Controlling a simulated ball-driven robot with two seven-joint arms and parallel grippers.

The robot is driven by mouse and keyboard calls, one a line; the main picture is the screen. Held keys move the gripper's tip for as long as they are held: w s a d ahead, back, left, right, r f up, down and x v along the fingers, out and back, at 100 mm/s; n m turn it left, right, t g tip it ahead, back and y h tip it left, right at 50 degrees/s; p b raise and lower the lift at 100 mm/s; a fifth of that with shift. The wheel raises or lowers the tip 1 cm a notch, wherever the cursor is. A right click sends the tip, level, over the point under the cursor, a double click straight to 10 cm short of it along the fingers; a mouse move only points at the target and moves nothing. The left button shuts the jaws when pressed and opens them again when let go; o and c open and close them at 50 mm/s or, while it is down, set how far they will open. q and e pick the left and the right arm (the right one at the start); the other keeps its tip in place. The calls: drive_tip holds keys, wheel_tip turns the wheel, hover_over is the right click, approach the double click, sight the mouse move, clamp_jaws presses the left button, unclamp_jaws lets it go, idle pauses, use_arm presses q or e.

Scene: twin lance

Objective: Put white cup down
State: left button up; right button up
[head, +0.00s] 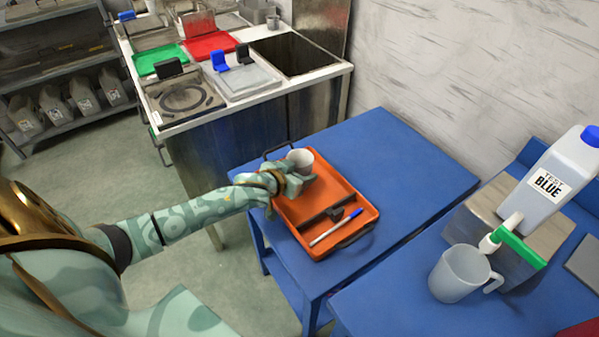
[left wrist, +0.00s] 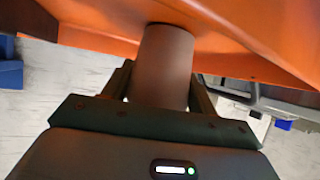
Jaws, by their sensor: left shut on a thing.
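The white cup (head: 301,160) is at the far left end of the orange tray (head: 350,190), on the blue table. My left gripper (head: 284,178) reaches in from the left and is shut on the cup. In the left wrist view the cup (left wrist: 166,65) stands between the two fingers (left wrist: 164,88), its far end close against the orange tray surface (left wrist: 95,35). Whether it touches the tray floor I cannot tell. My right gripper is in neither view.
A blue-and-white pen (head: 336,228) and a dark divider lie in the tray's near part. The blue table (head: 400,150) is clear around the tray. A counter with a sink is behind.

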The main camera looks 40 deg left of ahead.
use_arm(q)
drive_tip(key=o, duration=0.9)
drive_tip(key=shift+f, duration=0.15)
drive_tip(key=shift+o, duration=0.2)
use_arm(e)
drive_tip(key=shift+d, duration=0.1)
use_arm(q)
drive_tip(key=shift+s+r, duration=0.15)
drive_tip(key=shift+r, duration=0.15)
drive_tip(key=p+v, duration=0.5)
drive_tip(key=v, duration=0.6)
drive_tip(key=shift+s, duration=0.35)
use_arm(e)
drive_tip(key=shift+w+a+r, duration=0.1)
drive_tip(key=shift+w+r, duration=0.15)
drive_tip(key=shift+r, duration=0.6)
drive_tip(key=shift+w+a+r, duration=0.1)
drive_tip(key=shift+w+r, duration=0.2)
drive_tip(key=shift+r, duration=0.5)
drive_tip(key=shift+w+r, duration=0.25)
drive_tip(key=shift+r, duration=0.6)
